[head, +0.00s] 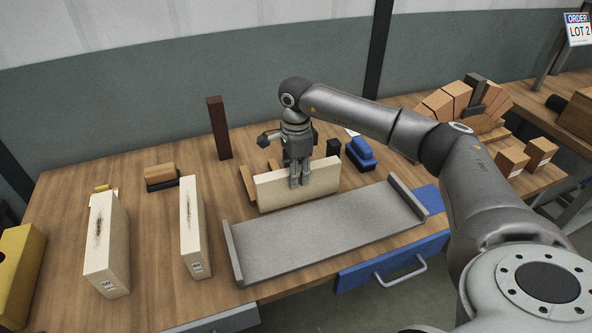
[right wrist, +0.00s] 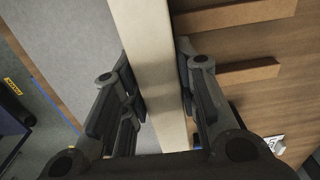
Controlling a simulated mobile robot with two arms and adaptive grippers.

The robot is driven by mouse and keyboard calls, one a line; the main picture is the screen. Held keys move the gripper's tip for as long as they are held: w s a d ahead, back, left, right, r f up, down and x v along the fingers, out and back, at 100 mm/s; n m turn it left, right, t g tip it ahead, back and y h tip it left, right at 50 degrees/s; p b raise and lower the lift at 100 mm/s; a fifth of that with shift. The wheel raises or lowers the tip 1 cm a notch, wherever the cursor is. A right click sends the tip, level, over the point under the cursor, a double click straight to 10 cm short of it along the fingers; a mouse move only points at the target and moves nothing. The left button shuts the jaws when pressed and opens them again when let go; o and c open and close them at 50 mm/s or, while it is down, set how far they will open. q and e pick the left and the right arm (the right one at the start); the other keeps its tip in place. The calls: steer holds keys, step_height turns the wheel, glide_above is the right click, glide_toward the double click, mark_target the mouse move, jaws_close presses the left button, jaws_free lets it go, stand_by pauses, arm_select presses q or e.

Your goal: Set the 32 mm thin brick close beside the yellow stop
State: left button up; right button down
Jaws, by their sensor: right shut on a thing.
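My right gripper (head: 300,182) is shut on a long cream brick (head: 270,192), gripping it across its thickness near the middle. The brick is upright on its long edge, just behind the grey tray (head: 325,232); I cannot tell whether it touches the table. No size label shows on it. In the right wrist view the cream brick (right wrist: 150,60) runs between both finger pads (right wrist: 160,105). My left gripper is out of view.
Two cream bricks stand at left, marked 50 (head: 108,245) and 40 (head: 191,230). A dark brown post (head: 219,128), a stacked tan-and-dark pair (head: 160,177) and blue blocks (head: 360,153) stand farther back. The tray has raised ends and a bare floor. Table between the two marked bricks is clear.

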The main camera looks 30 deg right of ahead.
steer(key=shift+f, duration=0.1)
steer(key=c, duration=1.1)
jaws_free()
steer(key=shift+f, duration=0.15)
